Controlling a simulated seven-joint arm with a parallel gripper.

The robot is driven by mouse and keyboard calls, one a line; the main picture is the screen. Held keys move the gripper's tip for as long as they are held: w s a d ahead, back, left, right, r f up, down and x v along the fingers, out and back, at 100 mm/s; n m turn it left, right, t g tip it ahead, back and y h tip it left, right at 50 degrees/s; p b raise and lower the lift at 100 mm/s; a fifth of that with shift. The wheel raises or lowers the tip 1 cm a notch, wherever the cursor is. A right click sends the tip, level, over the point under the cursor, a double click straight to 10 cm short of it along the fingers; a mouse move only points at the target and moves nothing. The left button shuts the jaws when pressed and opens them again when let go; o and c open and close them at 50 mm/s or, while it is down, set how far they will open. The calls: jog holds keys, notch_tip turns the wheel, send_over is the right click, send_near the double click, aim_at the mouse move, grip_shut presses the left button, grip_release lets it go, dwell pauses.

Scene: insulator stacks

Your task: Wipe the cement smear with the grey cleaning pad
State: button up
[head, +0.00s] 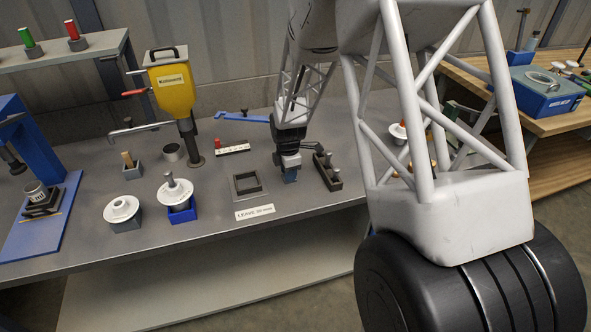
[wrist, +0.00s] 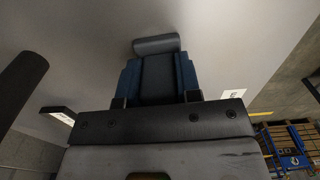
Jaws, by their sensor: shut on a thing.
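My gripper (head: 289,174) is low over the grey bench, between a square dark frame and a dark rack in the head view. In the wrist view its blue fingers (wrist: 158,72) are shut on a dark grey block, which I take to be the cleaning pad (wrist: 157,45); a rounded grey end shows beyond the fingertips. In the head view the pad is mostly hidden by the gripper, and I cannot tell whether it touches the bench. I cannot make out the cement smear in either view.
The square frame (head: 234,186) is left of my gripper, with a "LEAVE" label (head: 255,212) in front. The dark rack (head: 333,184) holding pegs is close on the right. White insulator discs (head: 121,209) and a yellow dispenser (head: 172,90) stand left. Bare bench (head: 225,235) lies in front.

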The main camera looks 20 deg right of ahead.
aim_at(301, 177)
jog(key=shift+a, duration=0.85)
jog(key=shift+a+f, duration=0.15)
jog(key=shift+a, duration=0.15)
jog(key=shift+d, duration=1.4)
jog(key=shift+d+f, duration=0.1)
jog(key=shift+d, duration=1.05)
jog(key=shift+d+r, duration=0.25)
jog(key=shift+d, duration=0.55)
notch_tip(301, 177, up, 8)
jog(key=shift+n, duration=0.3)
